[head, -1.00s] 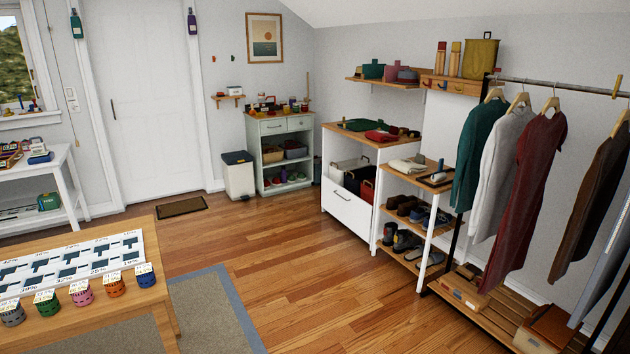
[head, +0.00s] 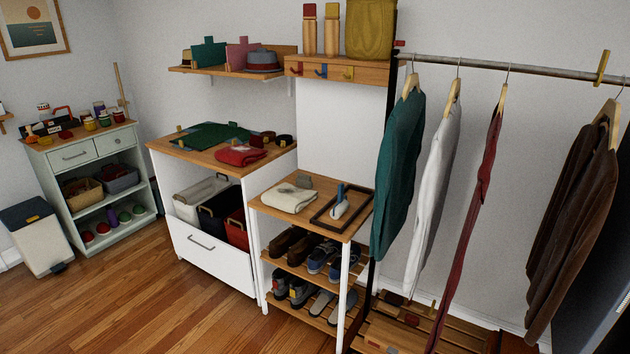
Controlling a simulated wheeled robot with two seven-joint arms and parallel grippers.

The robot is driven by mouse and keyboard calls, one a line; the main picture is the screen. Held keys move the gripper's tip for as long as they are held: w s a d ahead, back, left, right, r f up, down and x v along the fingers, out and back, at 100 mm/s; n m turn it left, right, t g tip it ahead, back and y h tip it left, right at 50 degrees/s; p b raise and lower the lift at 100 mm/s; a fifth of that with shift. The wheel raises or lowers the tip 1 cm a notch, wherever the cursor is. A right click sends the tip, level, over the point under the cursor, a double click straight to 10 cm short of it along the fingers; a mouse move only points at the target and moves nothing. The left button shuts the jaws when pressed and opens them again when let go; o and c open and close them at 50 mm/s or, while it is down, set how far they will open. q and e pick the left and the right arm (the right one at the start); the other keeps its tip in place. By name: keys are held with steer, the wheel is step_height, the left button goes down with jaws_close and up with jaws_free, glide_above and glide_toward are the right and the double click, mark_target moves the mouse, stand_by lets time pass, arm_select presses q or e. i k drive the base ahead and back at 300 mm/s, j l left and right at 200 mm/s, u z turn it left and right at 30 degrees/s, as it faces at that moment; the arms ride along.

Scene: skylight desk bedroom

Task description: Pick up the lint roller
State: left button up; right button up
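What looks like the lint roller (head: 340,208), with a white roll and a blue upright handle, is on the wooden top of the shoe shelf (head: 265,203). It lies within a dark rectangular tray or frame (head: 318,216). A folded cream cloth (head: 288,200) with a small grey item on it is to its left. Neither of my grippers shows in the head view.
Hanging clothes, with a green garment (head: 398,175) nearest, are just right of the shelf top. Left of it stands a taller white cabinet (head: 212,258) with a red folded cloth (head: 240,155) on top. Wooden floor (head: 160,310) is clear in front of the cabinets.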

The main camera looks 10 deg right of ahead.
mark_target(341, 206)
steer(key=i+j+z, duration=0.3)
steer(key=i+z, duration=0.15)
steer(key=i, duration=0.2)
steer(key=i+j+z, duration=0.9)
steer(key=j, duration=0.4)
steer(key=i+j+z, duration=0.15)
steer(key=z, duration=0.3)
steer(key=i+j+z, duration=0.1)
steer(key=j+z, duration=0.65)
steer(key=z, duration=0.2)
steer(key=j+z, duration=0.7)
steer(key=z, duration=0.2)
steer(key=k+j+z, duration=0.1)
steer(key=j+z, duration=0.2)
